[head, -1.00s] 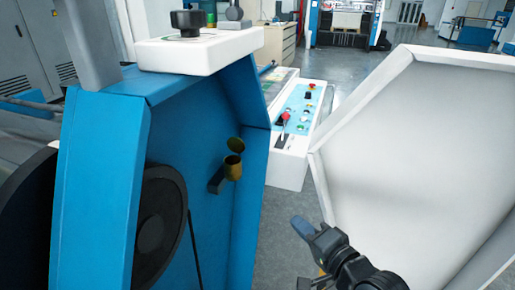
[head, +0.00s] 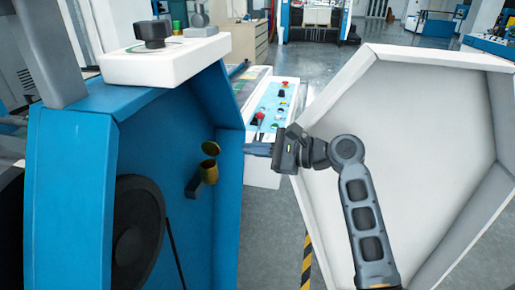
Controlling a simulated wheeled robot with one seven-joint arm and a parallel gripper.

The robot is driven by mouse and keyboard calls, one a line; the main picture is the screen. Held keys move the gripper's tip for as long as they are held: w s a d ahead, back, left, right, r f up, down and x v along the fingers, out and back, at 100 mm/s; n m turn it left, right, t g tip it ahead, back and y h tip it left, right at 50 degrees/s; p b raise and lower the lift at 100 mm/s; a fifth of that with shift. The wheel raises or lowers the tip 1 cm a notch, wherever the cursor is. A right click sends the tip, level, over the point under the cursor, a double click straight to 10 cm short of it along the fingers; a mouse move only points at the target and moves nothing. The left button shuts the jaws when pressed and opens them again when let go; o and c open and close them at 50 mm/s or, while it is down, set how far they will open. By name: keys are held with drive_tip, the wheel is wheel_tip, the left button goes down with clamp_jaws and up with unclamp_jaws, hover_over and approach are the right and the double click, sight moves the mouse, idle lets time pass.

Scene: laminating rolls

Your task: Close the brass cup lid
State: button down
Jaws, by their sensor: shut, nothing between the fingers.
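The small brass cup (head: 209,172) is fixed on a dark bracket (head: 192,186) on the inner wall of the blue machine housing. Its round brass lid (head: 211,148) stands tilted up above the cup, hinged open. The gripper is shut and empty. It is apart from the lid. My arm comes in from the lower right.
The blue housing (head: 70,190) holds a black wheel (head: 138,230) at the lower left. An open white door (head: 420,140) stands at the right, behind my arm. A control panel (head: 272,112) with buttons and a red lever lies behind the gripper. Floor shows between housing and door.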

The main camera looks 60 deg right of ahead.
sight(212, 146)
drive_tip(key=x, duration=0.6)
drive_tip(key=shift+w, duration=0.35)
drive_tip(key=shift+a+f, duration=0.1)
